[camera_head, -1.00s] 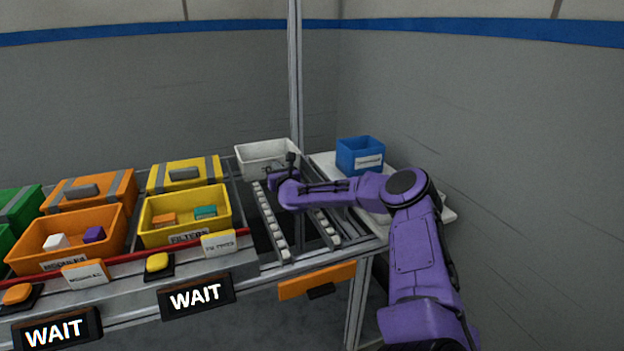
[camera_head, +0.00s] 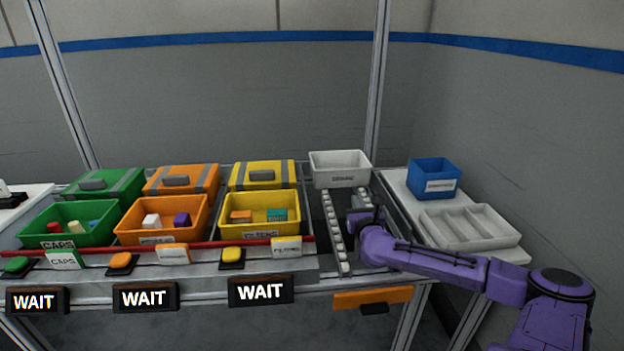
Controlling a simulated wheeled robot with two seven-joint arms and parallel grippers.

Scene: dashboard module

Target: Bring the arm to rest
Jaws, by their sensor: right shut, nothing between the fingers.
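My right arm is purple and comes in from the lower right. Its gripper (camera_head: 368,213) is over the roller track, in front of the grey-white bin (camera_head: 340,168). The fingers are small and partly hidden by the wrist. The gripper is shut and holds nothing. My left gripper is not in view.
Green bin (camera_head: 65,236), orange bin (camera_head: 160,234) and yellow bin (camera_head: 260,226) hold small parts, with lidded boxes behind. A blue bin (camera_head: 433,178) and a white divided tray (camera_head: 469,229) stand on the right shelf. A red bar (camera_head: 205,247) crosses the front, above WAIT signs.

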